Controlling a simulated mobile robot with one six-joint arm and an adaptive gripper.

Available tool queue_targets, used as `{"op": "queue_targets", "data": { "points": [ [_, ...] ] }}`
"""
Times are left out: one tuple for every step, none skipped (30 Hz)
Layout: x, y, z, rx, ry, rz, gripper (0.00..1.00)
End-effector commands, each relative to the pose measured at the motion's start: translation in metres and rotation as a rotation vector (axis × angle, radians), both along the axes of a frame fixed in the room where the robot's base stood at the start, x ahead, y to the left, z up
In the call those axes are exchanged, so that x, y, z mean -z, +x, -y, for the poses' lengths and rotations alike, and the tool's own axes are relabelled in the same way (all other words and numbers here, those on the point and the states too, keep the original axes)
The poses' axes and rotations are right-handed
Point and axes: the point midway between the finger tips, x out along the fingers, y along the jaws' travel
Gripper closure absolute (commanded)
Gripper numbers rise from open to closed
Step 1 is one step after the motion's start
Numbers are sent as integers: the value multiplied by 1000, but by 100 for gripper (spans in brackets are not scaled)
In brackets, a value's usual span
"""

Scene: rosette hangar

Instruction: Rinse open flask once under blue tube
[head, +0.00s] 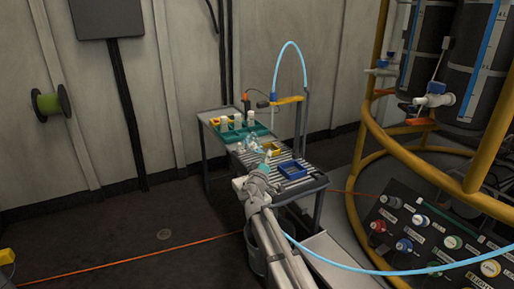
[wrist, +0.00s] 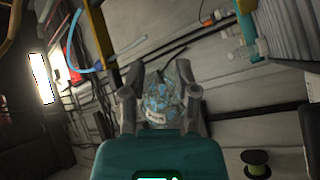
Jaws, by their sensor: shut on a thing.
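My gripper (wrist: 161,84) is shut on a clear flask (wrist: 163,104) with blue patches and a pale label, seen between the two fingers in the wrist view. In the head view my gripper (head: 261,164) is above the slatted bench top, and the flask (head: 250,143) shows small and blurred just beyond it. The blue tube (head: 290,43) arches over the bench and comes down at the orange bracket on a post. It also shows in the wrist view (wrist: 73,38), left of the flask and apart from it. I cannot tell how the flask's mouth points.
A green rack (head: 239,132) with white-capped bottles stands on the bench's far left. A blue tray (head: 293,170) and a yellow tray (head: 271,149) are on the slats. A bucket (head: 256,262) is below. A yellow frame (head: 362,160) and control panel (head: 425,232) are right.

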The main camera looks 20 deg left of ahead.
Motion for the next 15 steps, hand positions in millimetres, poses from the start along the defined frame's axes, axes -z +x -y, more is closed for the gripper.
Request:
{"op": "queue_targets", "data": {
  "points": [
    [0,0,0,0,-3,-2,100],
    [0,0,0,1,-7,-2,100],
    [-1,0,0,2,-15,-5,100],
    [-1,0,0,3,-21,-7,100],
    [-1,0,0,4,-29,-9,100],
    [-1,0,1,5,-43,-12,100],
    [-1,0,1,6,-54,-17,100],
    [-1,0,1,8,-66,-21,100],
    [-1,0,1,9,-87,-26,100],
    [-1,0,1,9,-102,-30,100],
    [-1,1,1,9,-119,-36,100],
    [-1,1,1,10,-144,-43,100],
    [-1,1,1,11,-162,-48,100],
    [-1,1,1,12,-182,-53,100],
    [-1,1,1,12,-210,-60,100]
  ]
}}
